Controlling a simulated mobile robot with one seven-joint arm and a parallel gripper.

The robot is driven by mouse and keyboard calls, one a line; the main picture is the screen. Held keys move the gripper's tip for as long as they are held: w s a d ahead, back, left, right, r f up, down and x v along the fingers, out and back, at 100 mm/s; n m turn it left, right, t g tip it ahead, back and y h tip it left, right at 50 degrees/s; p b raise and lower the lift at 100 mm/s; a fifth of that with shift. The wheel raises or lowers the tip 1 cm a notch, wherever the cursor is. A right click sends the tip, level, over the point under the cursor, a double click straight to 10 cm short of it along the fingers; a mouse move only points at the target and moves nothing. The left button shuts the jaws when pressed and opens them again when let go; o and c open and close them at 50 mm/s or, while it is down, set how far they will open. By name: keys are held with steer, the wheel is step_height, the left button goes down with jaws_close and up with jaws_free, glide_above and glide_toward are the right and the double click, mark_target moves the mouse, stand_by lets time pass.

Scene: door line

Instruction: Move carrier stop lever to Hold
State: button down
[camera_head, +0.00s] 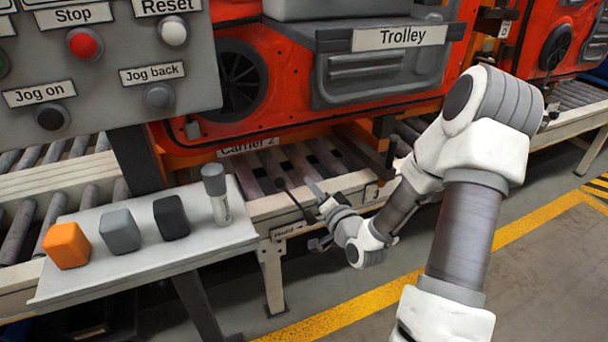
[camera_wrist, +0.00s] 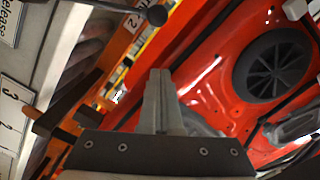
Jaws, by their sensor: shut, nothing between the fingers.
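The carrier stop lever (camera_head: 281,184) is a thin dark rod with a round black knob, on the front rail of the conveyor. It leans up and to the left in the head view. Its knob (camera_wrist: 157,15) is at the top edge of the wrist view. A label plate (camera_head: 287,230) reading Hold sits below the lever. A label (camera_wrist: 12,18) reading Release shows at the wrist view's upper left. My gripper (camera_head: 312,186) is shut and empty, just right of the lever. Its closed fingertips (camera_wrist: 160,74) appear apart from the knob.
A grey shelf (camera_head: 120,285) on the left holds an orange block (camera_head: 66,245), a grey block (camera_head: 120,231), a black block (camera_head: 171,217) and a grey-capped cylinder (camera_head: 217,195). A button panel (camera_head: 110,110) hangs above. The red carrier (camera_head: 290,100) stands behind the lever.

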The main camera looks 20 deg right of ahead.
steer(key=shift+s+d+r, duration=0.1)
steer(key=shift+s, duration=0.95)
steer(key=shift+s+d, duration=0.1)
steer(key=shift+s, duration=0.95)
